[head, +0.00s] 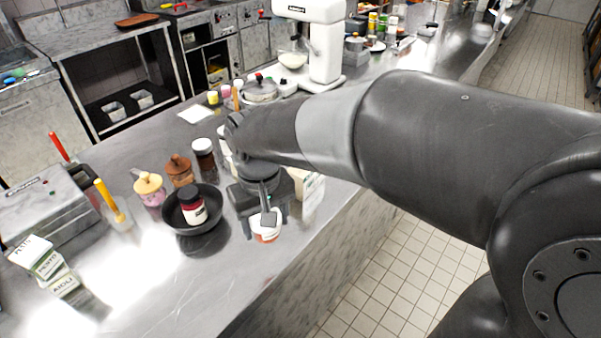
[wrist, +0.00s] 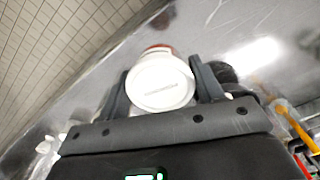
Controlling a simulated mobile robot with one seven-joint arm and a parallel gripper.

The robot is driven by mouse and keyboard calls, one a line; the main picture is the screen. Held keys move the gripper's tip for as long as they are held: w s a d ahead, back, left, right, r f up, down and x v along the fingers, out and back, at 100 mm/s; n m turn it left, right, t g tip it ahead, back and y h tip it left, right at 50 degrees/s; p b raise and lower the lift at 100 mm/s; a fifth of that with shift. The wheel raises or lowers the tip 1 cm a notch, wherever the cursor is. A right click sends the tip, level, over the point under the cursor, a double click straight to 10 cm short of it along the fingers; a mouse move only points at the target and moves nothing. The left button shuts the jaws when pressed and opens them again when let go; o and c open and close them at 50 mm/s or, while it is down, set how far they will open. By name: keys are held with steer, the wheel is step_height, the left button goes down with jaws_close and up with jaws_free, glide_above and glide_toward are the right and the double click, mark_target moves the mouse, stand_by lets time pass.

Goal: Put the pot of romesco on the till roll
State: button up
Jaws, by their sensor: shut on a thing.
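The pot of romesco (head: 265,234) is a small tub with a white lid and an orange-red band, at the front edge of the steel counter. My gripper (head: 262,214) is shut on it from above, with a finger on each side. In the wrist view the white lid (wrist: 163,84) faces the camera between the fingers of my gripper (wrist: 162,78), with print too small to read. A faint reddish reflection lies below the pot, so it appears to be held above the counter. I cannot make out the till roll; my arm hides part of the counter.
A dark pan (head: 212,222) with a red jar (head: 191,207) in it stands just left of my gripper. A pale box (head: 306,186) is partly hidden behind my gripper.

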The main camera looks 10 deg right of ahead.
step_height(320, 180, up, 11)
steer(key=w+d+r+m, duration=0.1)
steer(key=w+d+m, duration=0.1)
steer(key=w+d, duration=0.65)
steer(key=w+d+r+m, duration=0.15)
steer(key=w+d, duration=0.35)
steer(key=w, duration=0.6)
steer(key=w+d+f+m, duration=0.1)
steer(key=w+d, duration=0.3)
steer(key=d, duration=0.6)
steer(key=w+d+f+m, duration=0.2)
steer(key=w+d, duration=0.2)
steer(key=d, duration=0.6)
steer(key=w+a+f, duration=0.2)
steer(key=f, duration=0.2)
steer(key=w+a+f, duration=0.3)
steer(key=f, duration=0.1)
steer(key=w+a+f, duration=0.2)
steer(key=a+f, duration=0.1)
steer(key=f, duration=0.1)
steer(key=shift+w+a, duration=0.2)
steer(key=shift+w, duration=0.05)
steer(key=shift+f, duration=1.85)
steer(key=shift+f, duration=0.15)
